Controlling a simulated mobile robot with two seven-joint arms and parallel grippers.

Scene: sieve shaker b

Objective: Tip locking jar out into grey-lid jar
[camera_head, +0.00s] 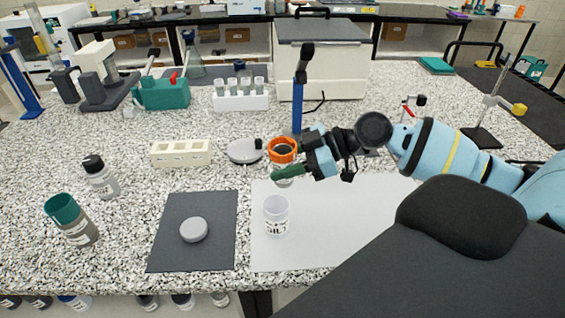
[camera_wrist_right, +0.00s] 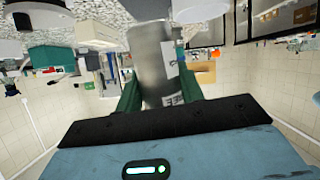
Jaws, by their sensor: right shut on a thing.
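My right gripper (camera_head: 288,160) is shut on a jar with an orange rim (camera_head: 282,145), which I take as the locking jar. The jar is held above the table, behind the white mat, with its rim side up. In the right wrist view its grey body (camera_wrist_right: 152,50) with a white label is between the green fingers. The open, labelled clear jar (camera_head: 276,216) stands upright on the white mat. A round grey lid (camera_head: 194,230) lies on the dark mat to its left. The contents of the held jar cannot be made out. My left gripper is not in view.
A grey round dish (camera_head: 243,152) is just left of the held jar. A cream block with holes (camera_head: 181,153), a black-capped bottle (camera_head: 100,176) and a teal-capped jar (camera_head: 72,219) stand left. A blue post (camera_head: 298,95) rises behind. The white mat (camera_head: 335,235) is mostly clear.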

